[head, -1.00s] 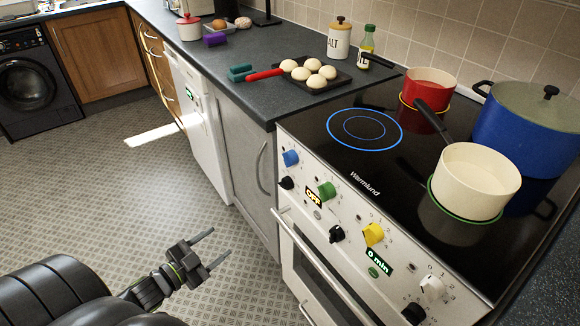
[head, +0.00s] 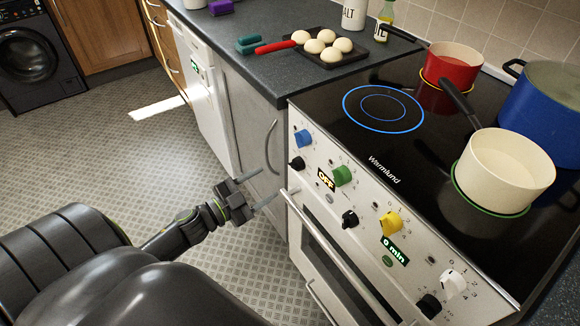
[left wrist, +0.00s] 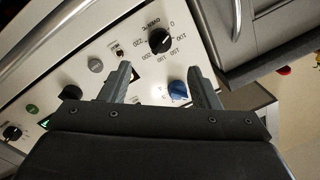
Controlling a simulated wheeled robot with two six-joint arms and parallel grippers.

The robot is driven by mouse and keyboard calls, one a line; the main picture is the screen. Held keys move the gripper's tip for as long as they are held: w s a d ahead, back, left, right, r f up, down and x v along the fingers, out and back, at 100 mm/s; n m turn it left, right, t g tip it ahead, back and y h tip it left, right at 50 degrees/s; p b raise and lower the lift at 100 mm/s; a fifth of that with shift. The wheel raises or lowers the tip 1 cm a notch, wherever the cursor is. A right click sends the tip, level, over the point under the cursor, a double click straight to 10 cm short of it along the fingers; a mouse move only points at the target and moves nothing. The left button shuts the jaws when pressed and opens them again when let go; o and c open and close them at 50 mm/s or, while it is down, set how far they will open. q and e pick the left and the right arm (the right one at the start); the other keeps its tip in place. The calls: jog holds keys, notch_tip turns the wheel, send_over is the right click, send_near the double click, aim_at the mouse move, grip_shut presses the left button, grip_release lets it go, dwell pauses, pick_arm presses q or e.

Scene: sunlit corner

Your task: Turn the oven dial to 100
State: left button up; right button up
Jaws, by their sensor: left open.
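The oven dial is a black knob (head: 297,163) at the left end of the white oven panel (head: 318,211), below a blue knob (head: 303,139). In the left wrist view the dial (left wrist: 160,40) has numerals around it and lettering that looks like OVEN; its exact setting is too small to read. My left gripper (head: 262,187) is open and empty, in front of and left of the panel, apart from the dial. In the left wrist view its two fingers (left wrist: 160,78) point toward the panel, with the dial beyond and between their tips. My right gripper is not in view.
Other knobs are close by: green (head: 342,175), black (head: 350,218), yellow (head: 391,223) and white (head: 453,283). The oven door handle (head: 335,256) runs below the panel. A cream pan (head: 505,165), red pot (head: 452,68) and blue pot (head: 545,110) stand on the hob. The floor at left is clear.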

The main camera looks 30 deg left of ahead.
aim_at(292, 167)
pick_arm(q)
jog(key=p+x, duration=0.1)
jog(key=x, duration=0.7)
jog(key=shift+w+p, duration=0.15)
jog(key=shift+p, duration=0.25)
jog(key=shift+w+d, duration=0.25)
jog(key=shift+w, duration=0.35)
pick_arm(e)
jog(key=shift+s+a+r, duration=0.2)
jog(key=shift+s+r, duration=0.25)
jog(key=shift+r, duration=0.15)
pick_arm(q)
jog(key=shift+c, duration=0.5)
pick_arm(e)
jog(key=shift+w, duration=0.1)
